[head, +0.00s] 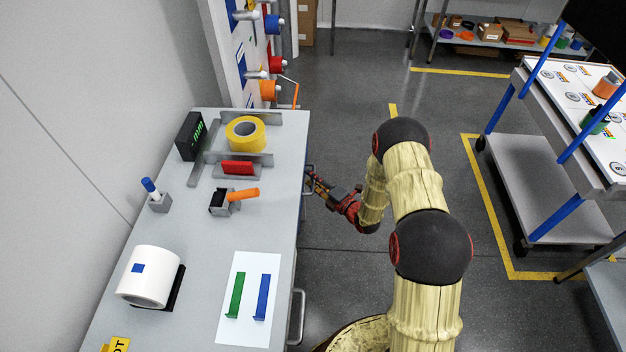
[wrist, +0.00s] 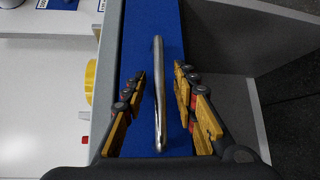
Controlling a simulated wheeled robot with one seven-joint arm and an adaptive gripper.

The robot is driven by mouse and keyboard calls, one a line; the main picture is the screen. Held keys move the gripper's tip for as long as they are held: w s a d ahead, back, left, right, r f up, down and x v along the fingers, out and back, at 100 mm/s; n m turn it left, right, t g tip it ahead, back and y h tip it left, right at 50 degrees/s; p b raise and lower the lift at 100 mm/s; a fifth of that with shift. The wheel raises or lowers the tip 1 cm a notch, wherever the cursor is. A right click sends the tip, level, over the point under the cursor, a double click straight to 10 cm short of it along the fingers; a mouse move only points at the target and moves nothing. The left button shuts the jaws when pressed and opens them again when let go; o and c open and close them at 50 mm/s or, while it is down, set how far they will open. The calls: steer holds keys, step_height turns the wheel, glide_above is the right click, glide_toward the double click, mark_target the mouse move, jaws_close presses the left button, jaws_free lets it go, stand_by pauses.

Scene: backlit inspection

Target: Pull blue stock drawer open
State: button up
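The blue drawer front (wrist: 194,45) fills the middle of the wrist view, with a metal bar handle (wrist: 158,60) running along it. My gripper (head: 312,182) is at the right side of the workbench in the head view. In the wrist view my gripper (wrist: 161,72) is open, with one finger on each side of the bar and a visible gap on both sides. The drawer front is mostly hidden below the benchtop in the head view. I cannot tell whether the drawer stands out from the bench.
The benchtop (head: 205,255) holds a yellow tape roll (head: 245,133), a white roll (head: 150,276) and an orange-handled tool (head: 242,194). Another handle (head: 298,318) sticks out nearer on the bench's side. A cart (head: 545,160) stands right; the floor (head: 480,120) between is clear apart from my arm.

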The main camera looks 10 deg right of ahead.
steer(key=shift+c, duration=1.2)
steer(key=c, duration=0.4)
jaws_close()
